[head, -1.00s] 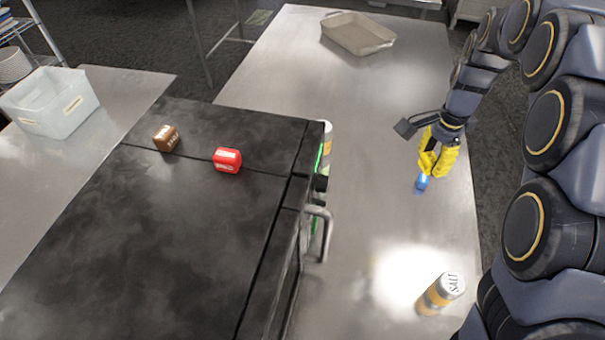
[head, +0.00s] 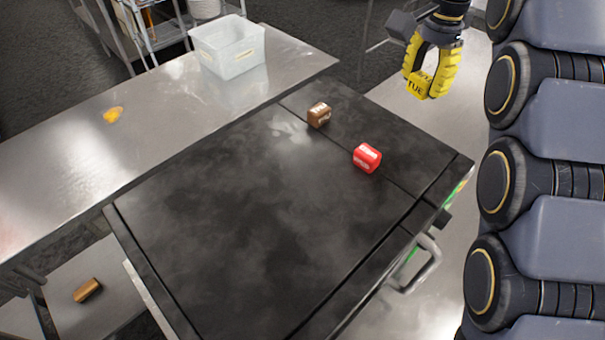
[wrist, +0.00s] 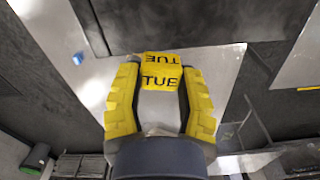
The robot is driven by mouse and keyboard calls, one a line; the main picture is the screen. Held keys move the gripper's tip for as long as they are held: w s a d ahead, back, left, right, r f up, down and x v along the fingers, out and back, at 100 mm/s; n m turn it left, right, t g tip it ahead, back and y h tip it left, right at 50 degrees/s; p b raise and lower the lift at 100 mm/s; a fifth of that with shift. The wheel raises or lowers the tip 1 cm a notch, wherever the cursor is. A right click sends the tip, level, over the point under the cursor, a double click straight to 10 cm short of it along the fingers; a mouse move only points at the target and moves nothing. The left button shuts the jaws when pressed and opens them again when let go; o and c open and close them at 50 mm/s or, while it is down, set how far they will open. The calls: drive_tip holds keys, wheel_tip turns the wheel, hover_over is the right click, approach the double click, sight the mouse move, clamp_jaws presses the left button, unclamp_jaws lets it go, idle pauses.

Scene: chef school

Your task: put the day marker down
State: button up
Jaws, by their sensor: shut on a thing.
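The day marker (head: 416,86) is a small yellow block lettered TUE. My gripper (head: 428,80) has yellow fingers and is shut on it, at the upper right of the head view. In the wrist view the marker (wrist: 162,78) sits between the two fingertips (wrist: 160,90), its lettering facing the camera. It appears to be held in the air, clear of any surface. A red block (head: 367,158) and a brown block (head: 319,115), both with white lettering, rest on the dark equipment top (head: 240,200).
A translucent bin (head: 228,48) stands on the left metal counter (head: 160,150), with a small orange-yellow item (head: 113,115) farther left. A metal handle (head: 425,265) juts from the dark unit's right side. Much of the dark top is bare. A small blue object (wrist: 78,58) shows in the wrist view.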

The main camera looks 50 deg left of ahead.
drive_tip(key=s+a+n, duration=0.1)
drive_tip(key=s+a, duration=0.6)
drive_tip(key=a, duration=0.1)
drive_tip(key=n, duration=0.2)
approach(282, 140)
drive_tip(key=shift+f, duration=3.55)
drive_tip(key=shift+f, duration=0.1)
drive_tip(key=o, duration=0.9)
wheel_tip(282, 140, up, 8)
drive_tip(key=shift+f, duration=0.1)
